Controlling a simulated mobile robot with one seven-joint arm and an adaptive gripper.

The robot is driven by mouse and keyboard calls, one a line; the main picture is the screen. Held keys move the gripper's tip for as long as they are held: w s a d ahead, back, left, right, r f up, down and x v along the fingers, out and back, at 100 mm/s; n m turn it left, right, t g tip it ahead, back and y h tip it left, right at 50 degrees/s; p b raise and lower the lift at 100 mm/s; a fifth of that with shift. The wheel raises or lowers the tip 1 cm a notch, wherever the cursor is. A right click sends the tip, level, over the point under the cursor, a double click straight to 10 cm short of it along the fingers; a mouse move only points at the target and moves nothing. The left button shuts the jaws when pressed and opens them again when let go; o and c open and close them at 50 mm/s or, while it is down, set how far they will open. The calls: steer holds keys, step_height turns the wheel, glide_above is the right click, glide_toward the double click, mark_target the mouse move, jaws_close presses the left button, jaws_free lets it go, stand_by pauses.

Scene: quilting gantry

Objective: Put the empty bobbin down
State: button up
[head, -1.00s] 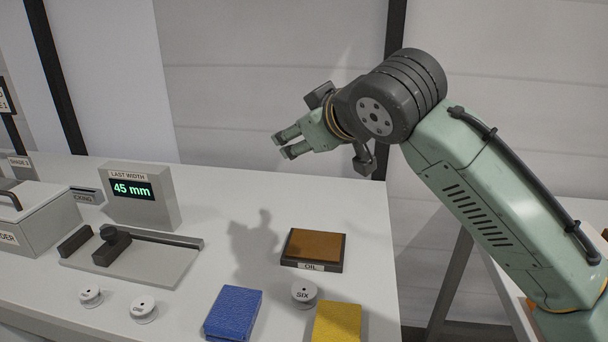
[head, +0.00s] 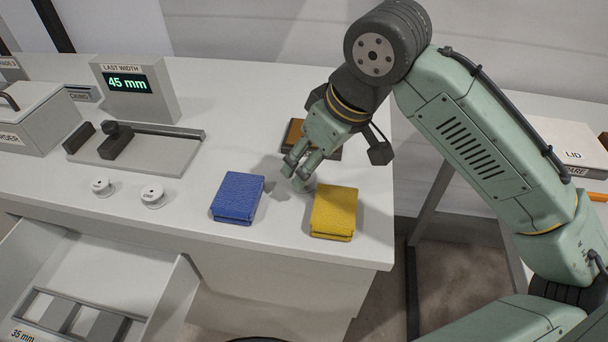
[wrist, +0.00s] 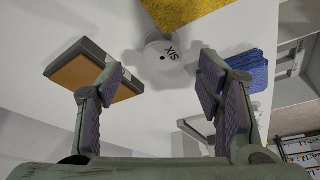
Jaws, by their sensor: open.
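Two small white bobbins, a left one (head: 102,187) and a right one (head: 152,197), sit on the table further left, apart from my gripper.
A folded blue cloth (head: 237,197) and a yellow cloth (head: 334,212) flank the gripper. The brown oil pad (wrist: 85,75) lies close by. A grey display (head: 135,88) reads 45 mm. An open drawer (head: 172,300) is below the table's front edge at lower left.

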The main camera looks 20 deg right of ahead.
steer(key=x, duration=0.4)
steer(key=shift+a+p, duration=0.15)
steer(key=shift+p, duration=0.2)
steer(key=shift+c, duration=0.2)
steer(key=c, duration=0.9)
steer(key=shift+r+b, duration=0.3)
steer(key=shift+r, duration=0.4)
steer(key=shift+s+a+r+b, duration=0.1)
steer(key=shift+s+r+b, duration=0.15)
steer(key=shift+r, duration=0.25)
steer(key=shift+s+r+b, duration=0.2)
steer(key=shift+r, duration=0.25)
steer(key=s+a+b, duration=0.1)
steer(key=s+a, duration=0.1)
steer(key=s, duration=0.5)
steer(key=s+a+r+b, duration=0.1)
steer(key=s+a+b, duration=0.1)
steer(key=s, duration=0.5)
steer(key=shift+s+a+r, duration=0.25)
steer(key=shift+s+a, duration=0.05)
steer(key=shift+a, duration=0.05)
